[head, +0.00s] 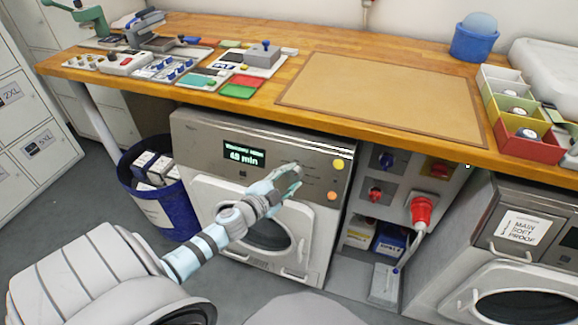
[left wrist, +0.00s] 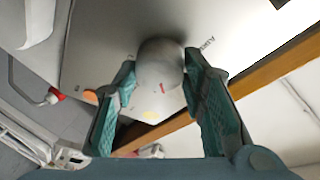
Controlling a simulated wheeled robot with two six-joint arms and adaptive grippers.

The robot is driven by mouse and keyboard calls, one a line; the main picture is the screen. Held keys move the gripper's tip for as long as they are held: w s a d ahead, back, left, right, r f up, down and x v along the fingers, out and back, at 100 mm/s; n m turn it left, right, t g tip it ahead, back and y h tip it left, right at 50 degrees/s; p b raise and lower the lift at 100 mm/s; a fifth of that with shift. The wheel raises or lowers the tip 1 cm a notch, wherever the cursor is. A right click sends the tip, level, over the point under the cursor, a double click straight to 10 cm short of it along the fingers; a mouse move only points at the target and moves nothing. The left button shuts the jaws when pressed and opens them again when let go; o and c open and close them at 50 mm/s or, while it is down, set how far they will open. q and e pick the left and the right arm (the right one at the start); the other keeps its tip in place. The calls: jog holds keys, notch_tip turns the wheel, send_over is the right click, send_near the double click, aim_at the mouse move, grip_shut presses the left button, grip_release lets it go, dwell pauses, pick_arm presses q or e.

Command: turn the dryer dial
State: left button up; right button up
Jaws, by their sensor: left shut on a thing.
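The dryer (head: 190,137) is a grey and white front-loading machine under the workbench, with a round door below its panel. Its green-lit display (head: 244,154) shows a minutes reading, which looks like 49 min. My left gripper (head: 291,176) is at the panel, right of the display, and hides most of the dial in the head view. In the left wrist view the dial (left wrist: 160,63) is a rounded grey knob between the two teal fingers of my left gripper (left wrist: 160,72), which is shut on it. My right gripper is not in view.
A yellow button (head: 339,164) and an orange button (head: 332,196) sit right of the gripper. The wooden workbench (head: 230,112) overhangs the dryer. A blue bin (head: 183,219) stands left of it. A red plug (head: 421,208) hangs to the right.

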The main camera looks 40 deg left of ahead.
pick_arm(q)
jog(key=o, duration=1.2)
jog(key=shift+c, duration=0.2)
jog(key=shift+s, duration=0.1)
jog(key=s+r, duration=0.2)
jog(key=s, duration=0.9)
jog(key=shift+s+d, duration=0.2)
jog(key=shift+s, duration=0.1)
